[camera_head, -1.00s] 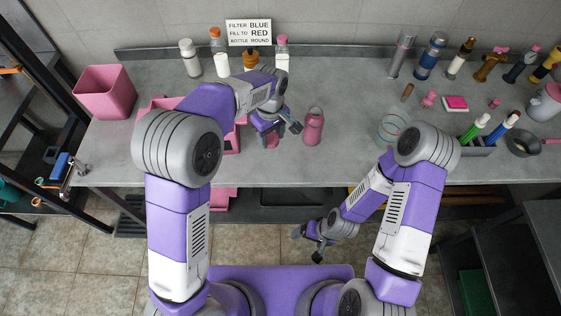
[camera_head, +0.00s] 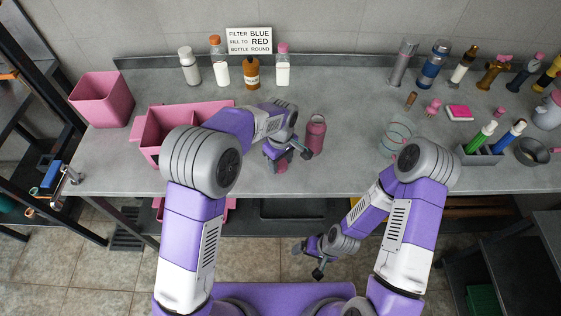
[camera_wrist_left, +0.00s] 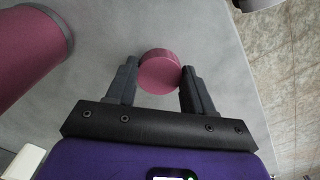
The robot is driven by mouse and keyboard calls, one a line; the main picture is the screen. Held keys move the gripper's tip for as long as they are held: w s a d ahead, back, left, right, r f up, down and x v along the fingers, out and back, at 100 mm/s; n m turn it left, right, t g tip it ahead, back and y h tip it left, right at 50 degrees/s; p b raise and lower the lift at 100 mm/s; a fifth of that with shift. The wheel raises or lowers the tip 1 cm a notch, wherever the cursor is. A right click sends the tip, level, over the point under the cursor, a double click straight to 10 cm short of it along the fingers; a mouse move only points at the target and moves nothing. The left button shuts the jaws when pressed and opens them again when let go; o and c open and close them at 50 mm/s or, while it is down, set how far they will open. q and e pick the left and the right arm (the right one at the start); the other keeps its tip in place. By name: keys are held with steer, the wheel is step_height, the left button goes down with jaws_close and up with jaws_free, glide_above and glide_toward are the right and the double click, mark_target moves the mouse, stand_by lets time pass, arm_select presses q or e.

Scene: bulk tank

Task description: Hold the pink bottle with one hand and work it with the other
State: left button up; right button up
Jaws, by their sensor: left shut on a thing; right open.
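The pink bottle (camera_head: 316,135) stands upright on the grey counter, just right of my left gripper (camera_head: 283,160) and apart from it. A large pink cylinder (camera_wrist_left: 30,50), which looks like this bottle, shows at the left of the left wrist view. My left gripper (camera_wrist_left: 158,82) is shut on a small round pink piece (camera_wrist_left: 159,71), with a finger on each side. In the head view this piece (camera_head: 281,167) shows below the fingers. I cannot tell whether it touches the counter. My right gripper (camera_head: 306,262) is open and empty, low in front of the counter edge.
A pink divided tray (camera_head: 152,135) and a pink bin (camera_head: 102,100) stand at the left. Several bottles line the back below a sign (camera_head: 249,40). A clear round container (camera_head: 397,138) and a marker holder (camera_head: 480,156) stand to the right.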

mark_target(281, 164)
arm_select(q)
steer(key=shift+f, duration=0.1)
steer(key=o, duration=1.2)
steer(key=shift+c, duration=0.2)
step_height(281, 164, up, 12)
steer(key=p, duration=0.3)
steer(key=shift+r, duration=0.2)
steer(key=shift+s, duration=0.1)
